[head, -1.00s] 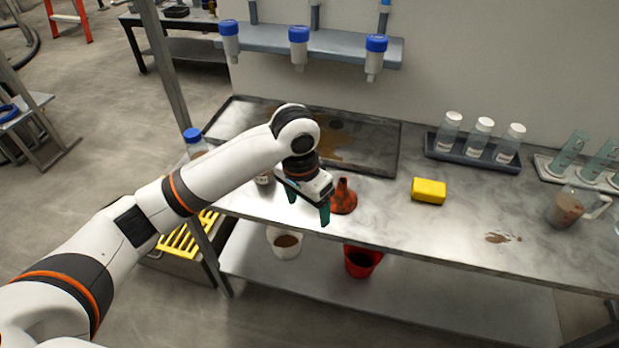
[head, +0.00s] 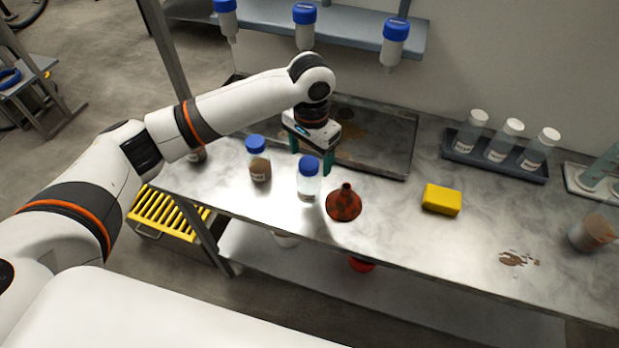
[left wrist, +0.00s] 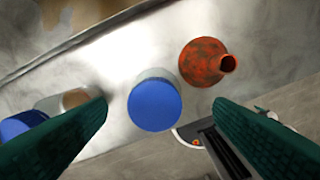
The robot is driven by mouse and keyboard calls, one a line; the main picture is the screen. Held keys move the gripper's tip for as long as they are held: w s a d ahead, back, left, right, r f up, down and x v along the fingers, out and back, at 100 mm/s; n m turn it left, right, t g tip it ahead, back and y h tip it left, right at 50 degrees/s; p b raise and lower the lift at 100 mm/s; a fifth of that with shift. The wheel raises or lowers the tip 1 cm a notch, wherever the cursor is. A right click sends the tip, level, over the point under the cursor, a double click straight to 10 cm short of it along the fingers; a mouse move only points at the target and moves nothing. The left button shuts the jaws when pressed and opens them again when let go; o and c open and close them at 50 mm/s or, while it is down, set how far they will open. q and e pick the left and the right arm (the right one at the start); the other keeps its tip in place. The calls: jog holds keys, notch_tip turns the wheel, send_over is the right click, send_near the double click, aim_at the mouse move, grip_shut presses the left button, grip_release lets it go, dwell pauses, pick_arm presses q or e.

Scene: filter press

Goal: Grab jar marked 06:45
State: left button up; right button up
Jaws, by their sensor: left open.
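Several blue-lidded jars stand on the metal bench. One with clear or pale contents (head: 308,182) stands just left of the funnel, and one with brown contents (head: 260,168) stands to its left. Another jar (head: 197,154) is mostly hidden behind my left arm. The jar labels are too small to read. My left gripper (head: 311,155) is open and empty, just behind and above the pale jar. In the left wrist view, a blue lid (left wrist: 155,104) shows between the spread fingers, and the brown jar (left wrist: 75,98) is partly hidden by the left finger. My right gripper is not in view.
An orange-red funnel (head: 344,204) stands close right of the pale jar. A yellow sponge-like block (head: 441,199) lies farther right. A dark tray (head: 375,150) lies behind. White-capped bottles (head: 503,141) stand in a rack, and blue-capped bottles hang from a shelf (head: 350,27).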

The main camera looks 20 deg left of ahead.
aim_at(308, 163)
pick_arm(q)
jog(key=shift+f, duration=0.85)
jog(key=f, duration=0.1)
jog(key=f+p, duration=0.1)
jog(key=f, duration=0.2)
jog(key=shift+a+f, duration=0.15)
jog(key=shift+a, duration=0.1)
jog(key=shift+f+p, duration=0.3)
jog(key=shift+f, duration=0.3)
jog(key=c, duration=1.2)
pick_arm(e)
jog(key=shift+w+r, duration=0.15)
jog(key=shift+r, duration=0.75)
pick_arm(q)
jog(key=shift+o, duration=0.2)
jog(key=shift+r, duration=0.15)
